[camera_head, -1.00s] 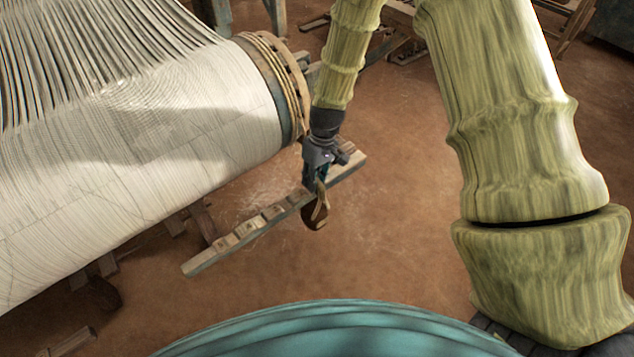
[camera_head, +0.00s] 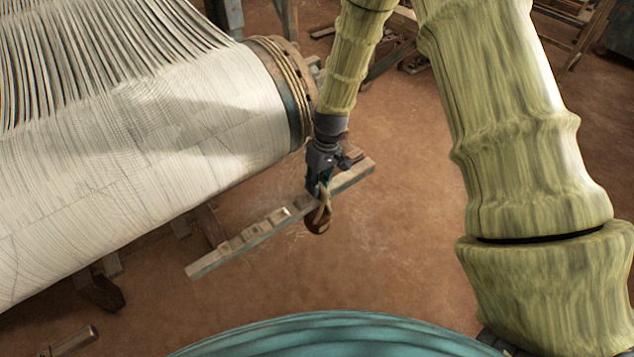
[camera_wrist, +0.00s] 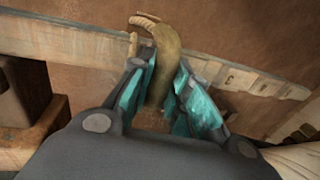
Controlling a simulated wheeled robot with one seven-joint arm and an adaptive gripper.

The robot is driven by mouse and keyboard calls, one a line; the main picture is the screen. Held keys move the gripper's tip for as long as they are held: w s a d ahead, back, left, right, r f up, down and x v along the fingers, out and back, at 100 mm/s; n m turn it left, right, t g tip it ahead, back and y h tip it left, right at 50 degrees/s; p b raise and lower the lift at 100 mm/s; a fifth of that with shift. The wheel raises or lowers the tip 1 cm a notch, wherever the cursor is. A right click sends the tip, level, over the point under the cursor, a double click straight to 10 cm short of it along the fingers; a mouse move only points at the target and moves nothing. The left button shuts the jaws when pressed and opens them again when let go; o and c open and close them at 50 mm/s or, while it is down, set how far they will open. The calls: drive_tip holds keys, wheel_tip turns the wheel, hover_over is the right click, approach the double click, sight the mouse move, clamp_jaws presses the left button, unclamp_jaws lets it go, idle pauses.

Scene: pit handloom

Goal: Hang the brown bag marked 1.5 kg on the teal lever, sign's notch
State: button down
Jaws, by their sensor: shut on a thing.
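My gripper (camera_head: 319,184) is shut on the loop of a small brown bag (camera_head: 318,220), which hangs below the fingers. In the wrist view the teal fingers of my gripper (camera_wrist: 165,95) close around a thick tan-brown loop (camera_wrist: 163,62). The bag's marking cannot be read. The lever (camera_head: 228,252) is a long wooden bar with a teal side and several notches or tabs along its top. The bag is at the lever, towards its right part; I cannot tell whether it touches. The lever also shows in the wrist view (camera_wrist: 70,45), passing behind the loop.
A large loom roller wound with white warp (camera_head: 150,160) fills the left, its end flange (camera_head: 285,85) close to my wrist. Loom timbers (camera_head: 100,292) stand below it. The brown floor (camera_head: 420,290) right of the lever is clear.

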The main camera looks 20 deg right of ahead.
drive_tip(key=shift+f, duration=0.25)
idle(0.9)
drive_tip(key=c, duration=1.3)
unclamp_jaws()
drive_tip(key=shift+o, duration=0.2)
drive_tip(key=shift+f, duration=0.1)
wheel_tip(320, 180, up, 12)
drive_tip(key=d, duration=0.2)
drive_tip(key=shift+w+d, duration=0.15)
drive_tip(key=shift+w, duration=0.25)
drive_tip(key=shift+f, duration=0.1)
